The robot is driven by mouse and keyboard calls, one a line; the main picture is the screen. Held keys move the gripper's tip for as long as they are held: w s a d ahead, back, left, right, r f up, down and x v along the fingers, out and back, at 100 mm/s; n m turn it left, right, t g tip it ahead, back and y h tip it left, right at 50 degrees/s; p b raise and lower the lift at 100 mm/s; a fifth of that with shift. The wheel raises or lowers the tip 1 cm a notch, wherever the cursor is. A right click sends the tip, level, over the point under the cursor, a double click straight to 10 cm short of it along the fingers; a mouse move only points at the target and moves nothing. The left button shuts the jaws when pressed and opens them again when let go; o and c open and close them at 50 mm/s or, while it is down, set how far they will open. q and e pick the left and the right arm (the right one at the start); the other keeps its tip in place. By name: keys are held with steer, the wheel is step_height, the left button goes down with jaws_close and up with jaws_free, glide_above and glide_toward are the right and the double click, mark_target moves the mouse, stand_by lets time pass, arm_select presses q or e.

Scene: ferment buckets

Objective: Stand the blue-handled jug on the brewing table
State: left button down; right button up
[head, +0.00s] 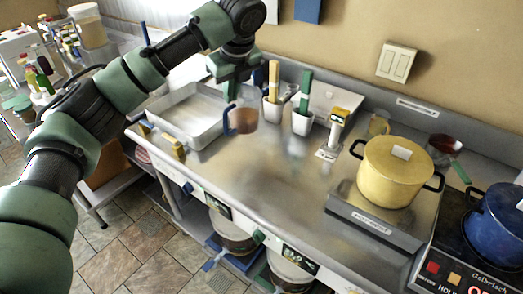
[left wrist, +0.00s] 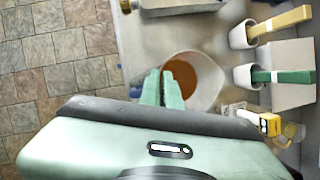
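The blue-handled jug (head: 244,121) holds brown liquid and looks upright over the steel table (head: 265,175), to the right of the steel tray. Its blue handle faces left. My left gripper (head: 236,92) comes down from above to the jug's handle side. In the left wrist view the green fingers (left wrist: 163,90) are close together at the edge of the jug (left wrist: 207,85) and seem shut on it. The fingertips' exact contact is hidden. Whether the jug's base touches the table is unclear. My right gripper is not in view.
An empty steel tray (head: 190,128) is left of the jug. White cups with a wooden (head: 273,105) and a green handle (head: 303,115) stand behind it. A yellow pot (head: 392,172) and a blue pot (head: 497,225) are at right. The table's front middle is clear.

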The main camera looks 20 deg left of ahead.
mark_target(240, 115)
arm_select(q)
step_height(240, 115, down, 20)
steer(key=p, duration=0.4)
steer(key=shift+s+r, duration=0.15)
steer(key=shift+r, duration=0.1)
steer(key=c, duration=1.6)
jaws_free()
steer(key=shift+c, duration=0.2)
steer(key=b+v, duration=0.2)
steer(key=v, duration=1)
